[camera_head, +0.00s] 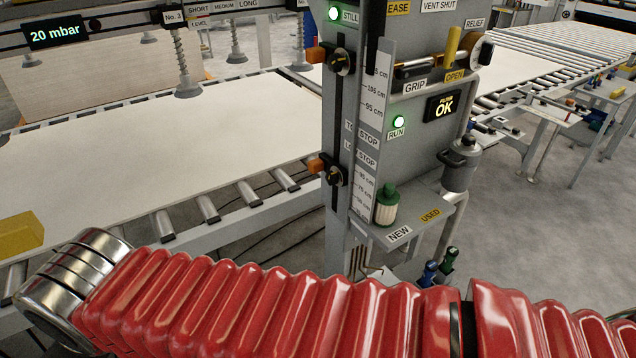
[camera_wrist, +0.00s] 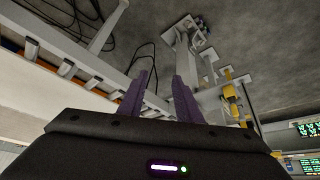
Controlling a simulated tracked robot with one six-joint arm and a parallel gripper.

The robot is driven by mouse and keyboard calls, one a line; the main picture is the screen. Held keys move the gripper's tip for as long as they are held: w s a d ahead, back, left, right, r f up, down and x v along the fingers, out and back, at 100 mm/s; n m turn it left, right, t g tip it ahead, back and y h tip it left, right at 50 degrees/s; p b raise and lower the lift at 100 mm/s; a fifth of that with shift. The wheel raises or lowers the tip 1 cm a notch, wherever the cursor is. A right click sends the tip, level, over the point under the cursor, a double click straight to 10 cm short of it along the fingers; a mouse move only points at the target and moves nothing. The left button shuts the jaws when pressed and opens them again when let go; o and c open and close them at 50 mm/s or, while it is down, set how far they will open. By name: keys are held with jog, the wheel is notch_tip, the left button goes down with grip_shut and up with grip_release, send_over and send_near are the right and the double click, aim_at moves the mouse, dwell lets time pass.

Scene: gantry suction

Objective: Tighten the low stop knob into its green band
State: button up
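The low stop knob (camera_head: 335,176) is a small dark round knob with a pale pointer on the front of the grey column, beside an orange block (camera_head: 316,165) and a partly legible STOP label (camera_head: 366,160). I cannot make out its green band. A similar upper knob (camera_head: 342,62) sits higher on the same dark slot. My gripper (camera_wrist: 161,88) shows in the wrist view as two purple fingers, apart with nothing between them. It is outside the head view. I cannot pick out the low knob in the wrist view.
My red sleeved arm crosses the bottom of the head view. A shelf (camera_head: 421,216) with a green-capped bottle (camera_head: 387,204) juts out right of the knob. A roller conveyor (camera_head: 207,208) with a large pale board (camera_head: 150,150) runs left. Dark cables (camera_wrist: 91,24) lie on the floor.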

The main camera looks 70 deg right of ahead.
jog(key=shift+o, duration=0.4)
jog(key=shift+o, duration=1.5)
jog(key=shift+d+f, duration=0.2)
jog(key=shift+d, duration=0.1)
jog(key=shift+o, duration=0.4)
jog(key=d+f+g+h, duration=0.2)
jog(key=d+f+g, duration=0.1)
jog(key=d, duration=0.4)
jog(key=shift+s+d+n, duration=0.15)
jog(key=shift+s+n, duration=0.2)
jog(key=shift+n, duration=0.05)
jog(key=s+d+f+n+g+h, duration=0.1)
jog(key=d+g+h, duration=0.3)
jog(key=d, duration=0.8)
jog(key=s+d+f+n+g+h, duration=0.1)
jog(key=s+d+n+g+h, duration=0.2)
jog(key=d, duration=0.9)
jog(key=s+d+f+n+g+h, duration=0.1)
jog(key=s+d+n+g+h, duration=0.2)
jog(key=d+g, duration=0.4)
jog(key=d+n+h, duration=0.1)
jog(key=d, duration=0.3)
jog(key=shift+d+h, duration=0.3)
jog(key=shift+d, duration=0.1)
jog(key=shift+s+f, duration=0.1)
jog(key=shift+s, duration=0.05)
